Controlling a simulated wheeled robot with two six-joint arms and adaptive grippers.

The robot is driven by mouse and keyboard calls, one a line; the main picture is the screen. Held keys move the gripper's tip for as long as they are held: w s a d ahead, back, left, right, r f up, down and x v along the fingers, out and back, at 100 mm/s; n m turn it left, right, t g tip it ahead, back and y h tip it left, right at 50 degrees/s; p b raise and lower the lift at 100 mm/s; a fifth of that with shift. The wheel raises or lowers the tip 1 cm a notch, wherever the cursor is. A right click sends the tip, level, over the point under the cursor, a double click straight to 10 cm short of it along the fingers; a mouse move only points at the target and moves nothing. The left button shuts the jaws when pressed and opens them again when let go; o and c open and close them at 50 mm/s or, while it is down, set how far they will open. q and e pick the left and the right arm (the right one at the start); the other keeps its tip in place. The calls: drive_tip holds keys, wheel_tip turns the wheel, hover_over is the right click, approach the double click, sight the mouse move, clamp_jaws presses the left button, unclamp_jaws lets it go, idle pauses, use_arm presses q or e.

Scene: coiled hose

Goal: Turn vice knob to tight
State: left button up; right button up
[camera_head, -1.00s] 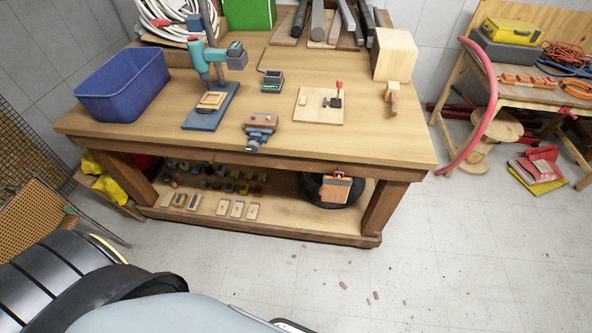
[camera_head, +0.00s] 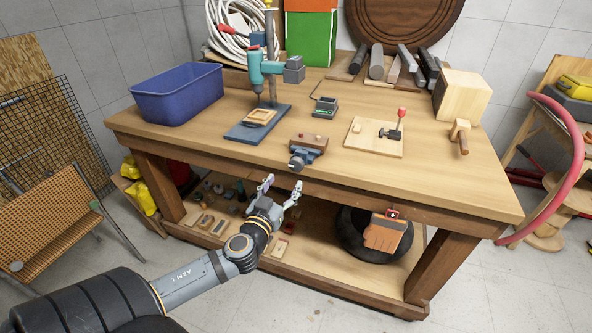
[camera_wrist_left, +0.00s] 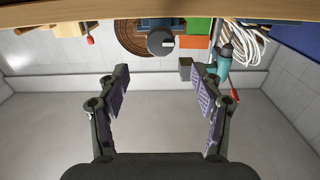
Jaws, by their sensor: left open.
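The vice (camera_head: 310,146) sits at the front edge of the wooden workbench, with a brown top and a blue body. Its dark round knob (camera_head: 296,162) faces out over the edge. In the left wrist view, which looks upside down, the grey knob (camera_wrist_left: 160,43) with a white mark is at the top middle, centred beyond the fingers. My left gripper (camera_head: 282,184) is open and empty, just below and in front of the knob, apart from it. The fingers also show spread in the left wrist view (camera_wrist_left: 161,78). My right gripper is out of view.
The workbench (camera_head: 400,175) carries a blue bin (camera_head: 178,95), a drill stand (camera_head: 262,85), a small dark device (camera_head: 323,107) and a board with a red-tipped lever (camera_head: 375,138). A lower shelf holds small blocks and a black round item (camera_head: 352,237). A red hose (camera_head: 570,160) hangs at right.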

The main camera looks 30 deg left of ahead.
sight(295, 165)
use_arm(q)
drive_tip(key=p+x, duration=0.2)
drive_tip(key=x, duration=0.7)
drive_tip(key=shift+w+a, duration=0.15)
drive_tip(key=shift+w, duration=0.2)
drive_tip(key=shift+w+a, duration=0.1)
drive_tip(key=shift+w, duration=0.25)
drive_tip(key=shift+f, duration=0.1)
drive_tip(key=c, duration=1.1)
drive_tip(key=shift+c, duration=0.2)
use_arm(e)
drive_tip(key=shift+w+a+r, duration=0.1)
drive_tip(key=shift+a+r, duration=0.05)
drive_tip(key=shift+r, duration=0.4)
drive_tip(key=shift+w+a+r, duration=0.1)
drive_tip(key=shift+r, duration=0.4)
